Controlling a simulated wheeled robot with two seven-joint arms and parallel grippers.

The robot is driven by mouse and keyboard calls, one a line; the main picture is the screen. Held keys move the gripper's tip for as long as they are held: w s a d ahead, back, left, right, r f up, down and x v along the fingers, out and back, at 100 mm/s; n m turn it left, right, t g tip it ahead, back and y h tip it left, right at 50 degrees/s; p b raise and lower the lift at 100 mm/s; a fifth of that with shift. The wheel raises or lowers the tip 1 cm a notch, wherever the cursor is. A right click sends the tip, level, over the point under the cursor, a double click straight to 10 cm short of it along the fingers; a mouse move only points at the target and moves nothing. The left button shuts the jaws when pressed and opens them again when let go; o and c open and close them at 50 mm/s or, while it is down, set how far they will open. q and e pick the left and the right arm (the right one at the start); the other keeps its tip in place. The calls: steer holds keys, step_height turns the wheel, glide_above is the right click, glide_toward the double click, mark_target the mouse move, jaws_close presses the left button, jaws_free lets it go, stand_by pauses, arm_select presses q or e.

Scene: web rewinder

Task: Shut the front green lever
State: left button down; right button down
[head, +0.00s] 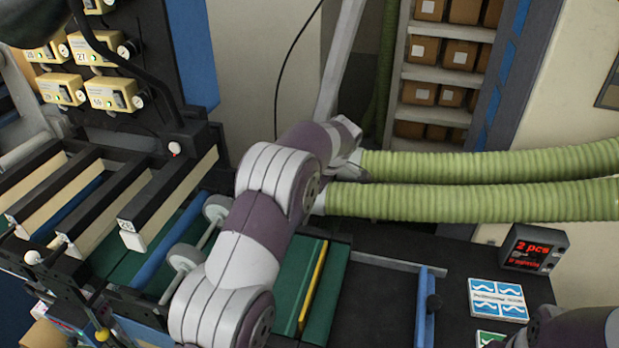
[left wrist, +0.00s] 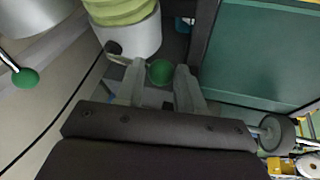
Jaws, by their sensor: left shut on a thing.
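A green lever's round knob (left wrist: 159,72) sits between my left gripper's fingertips (left wrist: 160,68) in the left wrist view, beside a white hose collar (left wrist: 130,42). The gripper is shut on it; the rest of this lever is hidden. A second green knob (left wrist: 25,79) on a metal stem stands apart at the left of that view. Which is the front lever I cannot tell. In the head view my left arm reaches to the ends of two green hoses, where neither knob can be made out. My right gripper is not in view; only part of that arm shows at bottom right.
Two ribbed green hoses (head: 480,202) run to the right at wrist height. A dark table with a blue rail (head: 423,305) lies below them. A small red display (head: 533,249) and a blue-white card (head: 498,299) are at the right. Machine frames (head: 140,205) fill the left.

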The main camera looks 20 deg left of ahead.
arm_select(q)
steer(key=shift+n, duration=0.3)
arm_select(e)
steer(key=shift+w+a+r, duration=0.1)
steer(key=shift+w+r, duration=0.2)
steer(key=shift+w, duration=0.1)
arm_select(q)
steer(key=shift+w, duration=0.1)
